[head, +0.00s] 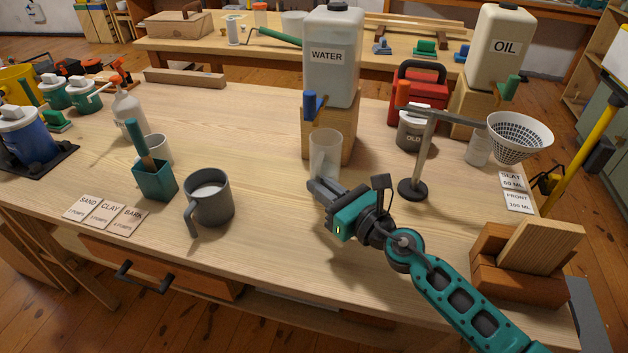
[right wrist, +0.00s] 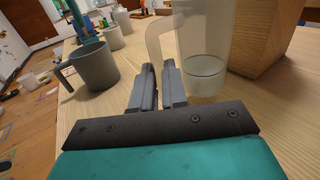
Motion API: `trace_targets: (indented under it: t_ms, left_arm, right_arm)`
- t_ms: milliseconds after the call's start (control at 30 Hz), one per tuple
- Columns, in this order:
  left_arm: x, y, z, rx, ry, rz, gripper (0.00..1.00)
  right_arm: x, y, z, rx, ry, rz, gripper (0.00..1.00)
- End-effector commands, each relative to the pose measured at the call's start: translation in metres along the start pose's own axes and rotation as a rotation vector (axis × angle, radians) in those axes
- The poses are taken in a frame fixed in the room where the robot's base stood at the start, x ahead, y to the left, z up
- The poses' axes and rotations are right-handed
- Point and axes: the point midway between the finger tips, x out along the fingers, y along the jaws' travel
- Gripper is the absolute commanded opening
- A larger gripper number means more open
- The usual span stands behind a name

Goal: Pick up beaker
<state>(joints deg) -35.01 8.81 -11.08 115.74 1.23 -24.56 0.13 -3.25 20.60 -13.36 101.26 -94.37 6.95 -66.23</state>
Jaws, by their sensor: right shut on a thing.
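The translucent beaker (head: 326,150) stands upright on the wooden table in front of the water tank's wooden stand, below the blue tap. In the right wrist view the beaker (right wrist: 207,45) shows a curved handle at its left and a pale layer near its bottom. My right gripper (head: 319,190) comes from the lower right to the beaker's near side. In the right wrist view its fingers (right wrist: 158,75) are close together, shut on the beaker's handle. Whether the beaker's base is clear of the table I cannot tell. My left gripper is not in view.
The WATER tank (head: 333,55) on its block stands right behind the beaker. A grey mug (head: 209,203) stands left, a funnel stand (head: 413,189) right, and wooden blocks (head: 490,275) at the right front. The table between mug and gripper is clear.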

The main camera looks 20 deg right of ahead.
Motion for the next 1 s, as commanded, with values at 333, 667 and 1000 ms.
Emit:
trace_targets:
  t_ms: [333, 667, 1000]
  left_arm:
    - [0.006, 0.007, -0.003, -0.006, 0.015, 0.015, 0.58]
    - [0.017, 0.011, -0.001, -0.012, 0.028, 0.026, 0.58]
    - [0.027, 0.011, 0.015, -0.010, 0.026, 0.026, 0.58]
  right_arm:
    - [-0.051, 0.000, -0.003, -0.003, 0.002, 0.000, 0.00]
    - [-0.095, 0.000, -0.004, -0.001, 0.001, 0.000, 0.00]
    - [-0.128, 0.000, -0.003, -0.001, 0.000, -0.001, 0.00]
